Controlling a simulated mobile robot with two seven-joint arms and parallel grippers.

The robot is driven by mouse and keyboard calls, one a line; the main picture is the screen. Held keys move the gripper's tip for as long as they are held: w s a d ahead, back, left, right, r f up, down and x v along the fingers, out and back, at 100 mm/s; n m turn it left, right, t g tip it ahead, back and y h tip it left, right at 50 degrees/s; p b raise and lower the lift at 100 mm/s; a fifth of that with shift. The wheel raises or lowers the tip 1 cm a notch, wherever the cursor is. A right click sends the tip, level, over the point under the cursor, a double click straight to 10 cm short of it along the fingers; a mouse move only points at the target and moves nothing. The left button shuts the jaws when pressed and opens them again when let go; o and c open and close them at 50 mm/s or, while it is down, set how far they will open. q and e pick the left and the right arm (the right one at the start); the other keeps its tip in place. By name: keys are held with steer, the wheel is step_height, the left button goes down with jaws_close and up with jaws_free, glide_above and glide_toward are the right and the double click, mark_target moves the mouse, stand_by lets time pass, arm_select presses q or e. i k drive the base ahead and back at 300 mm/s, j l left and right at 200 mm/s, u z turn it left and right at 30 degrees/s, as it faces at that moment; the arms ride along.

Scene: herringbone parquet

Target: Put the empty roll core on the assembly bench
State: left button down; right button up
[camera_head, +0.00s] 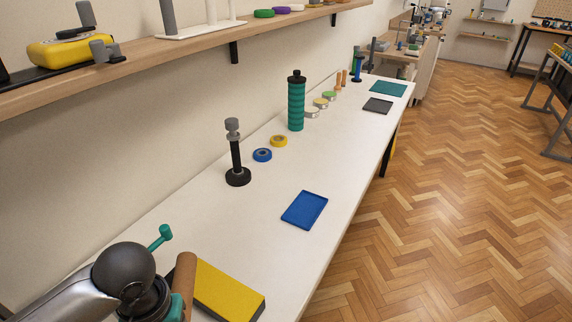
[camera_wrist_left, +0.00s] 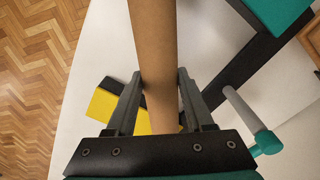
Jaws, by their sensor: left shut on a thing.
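The empty roll core, a plain brown cardboard tube (camera_head: 184,273), stands tilted at the lower left of the head view. It runs up through the middle of the left wrist view (camera_wrist_left: 153,35). My left gripper (camera_wrist_left: 160,88) is shut on it, with one finger on each side. In the head view my own wrist hides most of this gripper. The core is over the near end of a long white-topped bench (camera_head: 262,228); whether it touches the top cannot be told. The pictures do not label which bench is the assembly bench. My right gripper is not in view.
A yellow and black block (camera_head: 228,288) lies right beside the core. A teal-knobbed handle (camera_head: 160,237) rises behind my wrist. A blue tray (camera_head: 304,210), a black post (camera_head: 236,160) and a teal stack (camera_head: 296,103) stand farther along. A wall shelf (camera_head: 185,48) overhangs the left.

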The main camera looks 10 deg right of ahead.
mark_target(343, 141)
steer(key=i+l, duration=2.35)
steer(key=l, duration=0.1)
